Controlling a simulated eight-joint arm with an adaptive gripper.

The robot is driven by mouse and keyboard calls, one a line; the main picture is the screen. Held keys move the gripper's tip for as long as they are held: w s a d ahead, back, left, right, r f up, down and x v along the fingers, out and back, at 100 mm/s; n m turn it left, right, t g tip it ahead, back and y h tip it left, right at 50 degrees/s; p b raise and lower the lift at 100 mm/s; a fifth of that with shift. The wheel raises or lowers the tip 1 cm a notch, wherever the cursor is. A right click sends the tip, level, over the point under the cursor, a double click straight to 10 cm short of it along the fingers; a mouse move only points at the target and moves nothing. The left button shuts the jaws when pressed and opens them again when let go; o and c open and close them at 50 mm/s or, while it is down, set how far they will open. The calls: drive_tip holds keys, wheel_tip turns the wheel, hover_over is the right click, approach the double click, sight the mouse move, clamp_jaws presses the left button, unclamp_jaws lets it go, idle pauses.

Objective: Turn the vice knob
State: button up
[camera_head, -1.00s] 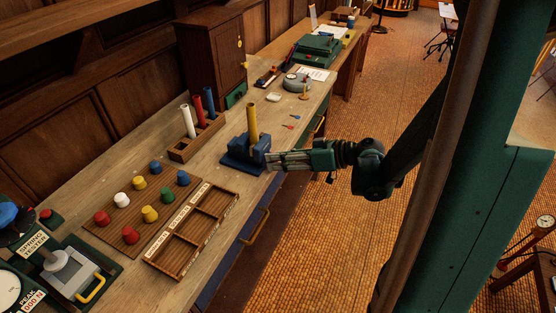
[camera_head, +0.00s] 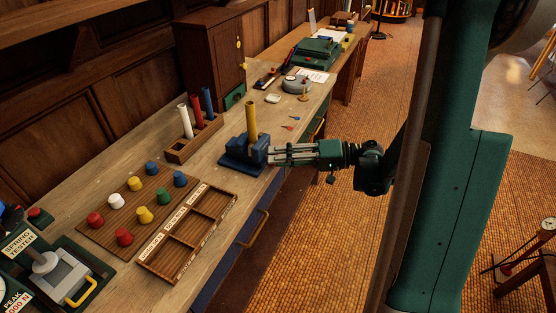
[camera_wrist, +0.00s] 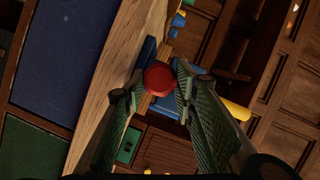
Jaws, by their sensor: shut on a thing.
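The blue vice (camera_head: 240,158) stands at the bench's front edge with a yellow rod (camera_head: 251,120) upright in it. In the wrist view a round red knob (camera_wrist: 159,79) shows between my fingertips, with the blue vice (camera_wrist: 190,72) behind it and the yellow rod (camera_wrist: 236,109) to the right. My gripper (camera_head: 270,154) reaches in from the right at the vice's front side, roughly level. Its green ribbed fingers (camera_wrist: 157,92) are shut on the red knob. In the head view the knob is hidden by the fingers.
A wooden rack (camera_head: 196,138) with white, red and blue rods stands behind the vice. A board (camera_head: 128,220) of coloured knobs and a labelled divided tray (camera_head: 187,232) lie toward the near left. The aisle floor (camera_head: 300,240) is open.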

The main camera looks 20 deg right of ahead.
drive_tip(key=shift+f+m+t+y, duration=0.2)
drive_tip(key=shift+m+y, duration=0.4)
drive_tip(key=shift+m, duration=0.95)
drive_tip(key=shift+f+m+t+y, duration=0.15)
drive_tip(key=shift+m+y, duration=0.45)
drive_tip(key=shift+m, duration=0.95)
drive_tip(key=shift+r, duration=0.1)
drive_tip(key=o, duration=0.9)
drive_tip(key=shift+d, duration=0.2)
drive_tip(key=v, duration=0.7)
drive_tip(key=shift+s+d, duration=0.2)
drive_tip(key=shift+d, duration=0.1)
